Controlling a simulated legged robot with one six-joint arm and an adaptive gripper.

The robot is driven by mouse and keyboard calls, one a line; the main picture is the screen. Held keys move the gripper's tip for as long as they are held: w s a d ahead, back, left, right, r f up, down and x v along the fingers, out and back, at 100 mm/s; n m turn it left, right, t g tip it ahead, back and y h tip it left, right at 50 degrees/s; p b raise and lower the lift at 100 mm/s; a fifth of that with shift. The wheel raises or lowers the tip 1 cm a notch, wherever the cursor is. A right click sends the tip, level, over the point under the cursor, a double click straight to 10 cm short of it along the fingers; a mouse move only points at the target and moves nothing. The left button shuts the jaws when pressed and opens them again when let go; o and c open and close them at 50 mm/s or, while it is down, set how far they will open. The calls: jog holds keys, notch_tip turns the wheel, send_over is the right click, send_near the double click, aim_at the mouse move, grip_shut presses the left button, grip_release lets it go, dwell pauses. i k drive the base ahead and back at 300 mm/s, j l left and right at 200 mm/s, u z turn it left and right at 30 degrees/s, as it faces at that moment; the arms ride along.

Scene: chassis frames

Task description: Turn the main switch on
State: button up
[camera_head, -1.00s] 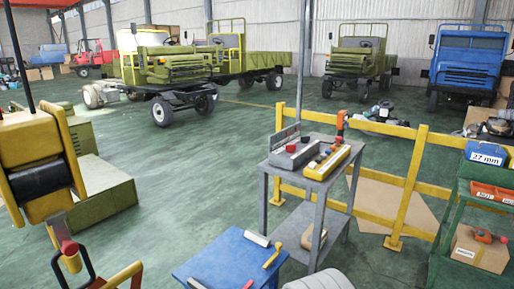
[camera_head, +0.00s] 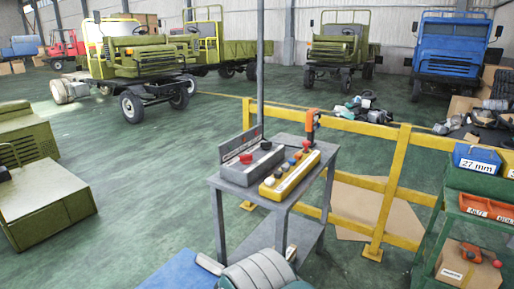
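A grey metal table (camera_head: 232,187) stands in the middle with two control boxes on top. An orange upright piece (camera_head: 312,120) stands at the table's back right corner. No label is readable, so I cannot tell which control is the main switch or how it is set. My gripper is not in view.
A yellow rail fence (camera_head: 400,170) runs behind the table to the right. A green shelf (camera_head: 485,203) with bins stands at right. A blue surface (camera_head: 180,272) and a ribbed grey-green object (camera_head: 262,270) fill the bottom edge. Green floor (camera_head: 150,200) is open at left.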

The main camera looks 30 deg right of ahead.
aim_at(245, 159)
jog(key=i+l, duration=0.15)
jog(key=l, duration=0.25)
jog(key=i+l, duration=0.15)
jog(key=l, duration=0.25)
jog(key=i+l, duration=0.2)
jog(key=l, duration=0.2)
jog(key=i+l, duration=0.15)
jog(key=l, duration=0.25)
jog(key=i+l, duration=0.15)
jog(key=l, duration=0.25)
jog(key=i+l, duration=0.15)
jog(key=l, duration=0.25)
jog(key=i+l, duration=0.15)
jog(key=l, duration=0.25)
